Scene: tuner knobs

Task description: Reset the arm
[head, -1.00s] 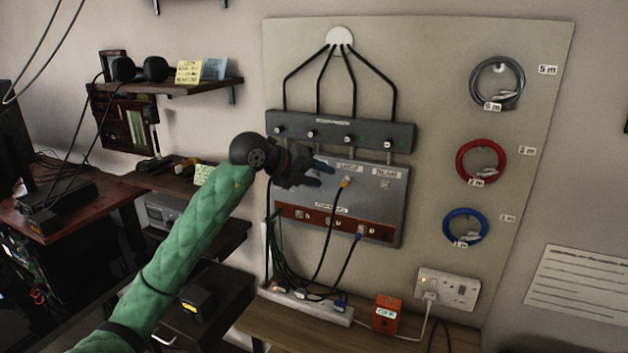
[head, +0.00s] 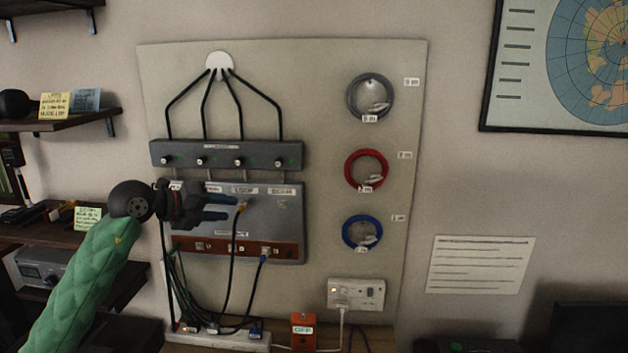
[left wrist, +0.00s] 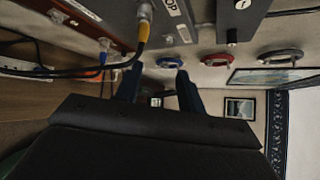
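My left gripper (head: 226,207) is raised in front of the grey panel box (head: 290,212) on the backing board, its arm in a green quilted sleeve coming in from the lower left. In the left wrist view its two blue fingers (left wrist: 158,88) stand apart with nothing between them. A yellow-ended plug (head: 241,206) sits in the box close by the fingertips and shows large in the left wrist view (left wrist: 144,25). Whether the fingers touch it I cannot tell. My right gripper is not in any view.
A dark knob unit (head: 226,154) is above the box. Grey (head: 354,98), red (head: 350,170) and blue (head: 347,235) cable coils hang to the right. A power strip (head: 225,341), an orange switch box (head: 303,331) and a wall socket (head: 356,293) are below. Shelves stand at left.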

